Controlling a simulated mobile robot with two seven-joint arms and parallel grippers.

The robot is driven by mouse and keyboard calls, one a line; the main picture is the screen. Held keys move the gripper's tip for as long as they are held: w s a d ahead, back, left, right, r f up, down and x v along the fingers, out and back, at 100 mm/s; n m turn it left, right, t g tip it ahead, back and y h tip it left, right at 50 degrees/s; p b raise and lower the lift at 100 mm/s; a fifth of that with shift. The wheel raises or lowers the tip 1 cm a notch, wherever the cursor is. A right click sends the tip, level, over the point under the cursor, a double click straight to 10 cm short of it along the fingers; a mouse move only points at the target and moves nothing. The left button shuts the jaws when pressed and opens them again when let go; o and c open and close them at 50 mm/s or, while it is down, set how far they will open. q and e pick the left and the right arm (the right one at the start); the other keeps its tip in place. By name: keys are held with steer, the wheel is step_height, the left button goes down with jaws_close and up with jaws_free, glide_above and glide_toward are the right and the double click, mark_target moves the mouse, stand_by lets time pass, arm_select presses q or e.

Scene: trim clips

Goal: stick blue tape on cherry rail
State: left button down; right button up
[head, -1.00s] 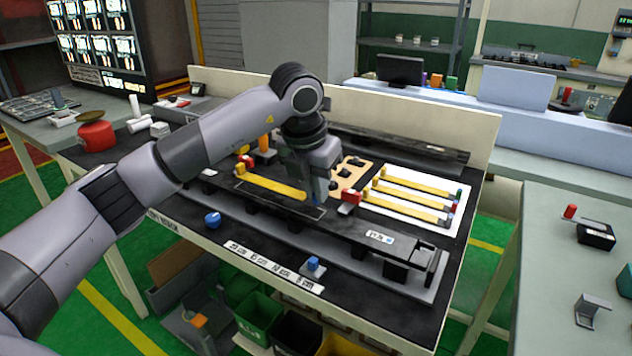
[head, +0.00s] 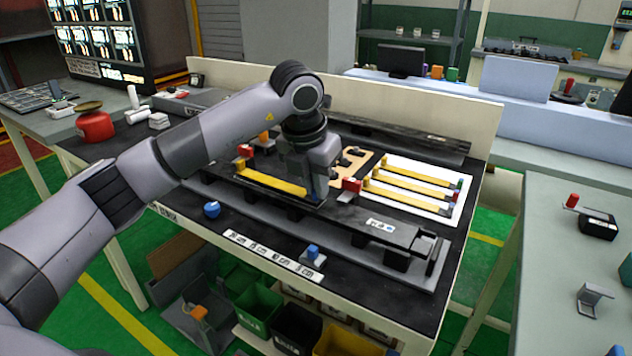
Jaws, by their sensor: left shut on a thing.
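My left gripper (head: 317,194) points down at the right end of a yellow strip (head: 272,182) on the dark fixture on the bench. It is shut on a small blue piece, which I take for the blue tape (head: 316,198); the fingers and wrist hide most of it. I cannot tell whether the blue piece touches the strip. No label in view tells which rail is the cherry one. My right gripper is not in view.
Several yellow strips with coloured ends lie on a white sheet (head: 397,203) at right. A blue ball (head: 211,209) and a blue knob on a grey base (head: 313,252) stand on the bench front. Bins (head: 257,310) sit below. A low wall (head: 420,107) closes the back.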

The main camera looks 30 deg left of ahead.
arm_select(q)
steer(key=c, duration=1.1)
jaws_free()
steer(key=v, duration=0.7)
steer(key=shift+s, duration=0.1)
